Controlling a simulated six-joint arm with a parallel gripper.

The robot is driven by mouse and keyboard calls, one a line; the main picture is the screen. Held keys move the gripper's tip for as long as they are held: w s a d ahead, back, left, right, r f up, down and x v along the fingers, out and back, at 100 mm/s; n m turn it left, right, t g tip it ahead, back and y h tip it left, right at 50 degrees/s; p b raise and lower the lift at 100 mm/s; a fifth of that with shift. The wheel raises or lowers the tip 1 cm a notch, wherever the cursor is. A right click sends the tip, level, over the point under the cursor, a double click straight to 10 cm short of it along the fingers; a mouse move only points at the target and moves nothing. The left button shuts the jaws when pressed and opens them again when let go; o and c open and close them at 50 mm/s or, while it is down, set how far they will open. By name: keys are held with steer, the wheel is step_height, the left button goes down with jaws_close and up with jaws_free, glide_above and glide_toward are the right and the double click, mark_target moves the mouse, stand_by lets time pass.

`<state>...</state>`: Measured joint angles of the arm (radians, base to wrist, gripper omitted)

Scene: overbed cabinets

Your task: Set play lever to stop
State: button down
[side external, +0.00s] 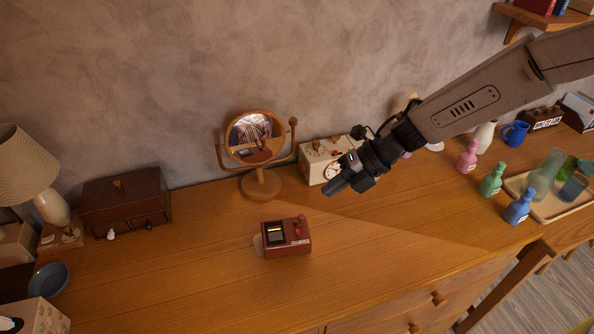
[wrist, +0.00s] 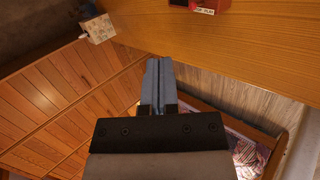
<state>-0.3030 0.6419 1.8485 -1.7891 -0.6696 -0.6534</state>
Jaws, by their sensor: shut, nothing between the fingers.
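A small red player box (side external: 287,240) stands on the wooden cabinet top, with a dark window on its upper face. A small red lever or knob (side external: 301,219) shows at its right rear; its exact setting is too small to tell. My gripper (side external: 333,188) is shut and empty, in the air above and to the right of the red box, apart from it. In the wrist view my gripper (wrist: 157,82) has its fingers together. Only a lower corner of the red box (wrist: 205,5) with its white label shows at the top edge there; the lever is out of that view.
A round mirror (side external: 260,184) on a wooden stand and a white box with a dial (side external: 313,166) stand behind the red box. A brown chest (side external: 124,205) and lamp are left. Bottles and a tray (side external: 548,207) are right. The cabinet top around the red box is clear.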

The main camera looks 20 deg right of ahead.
steer(key=shift+s+d+r, duration=0.1)
steer(key=shift+d+r, duration=0.25)
steer(key=shift+r, duration=0.3)
steer(key=shift+s+d+r, duration=0.1)
steer(key=shift+d+r, duration=0.2)
steer(key=shift+r, duration=0.35)
steer(key=d+r+m+t+h, duration=0.3)
steer(key=d+m+t+h, duration=0.35)
steer(key=d+m, duration=1.15)
steer(key=s+d+f+m+g+h, duration=0.1)
steer(key=s+d+f+m+g, duration=0.1)
steer(key=s+m, duration=0.6)
steer(key=s+d+f+m+g+h, duration=0.1)
steer(key=s+d+m+g, duration=0.3)
steer(key=s+m, duration=0.4)
steer(key=shift+s+f, duration=0.4)
steer(key=shift+f, duration=0.05)
steer(key=c, duration=1.3)
jaws_free()
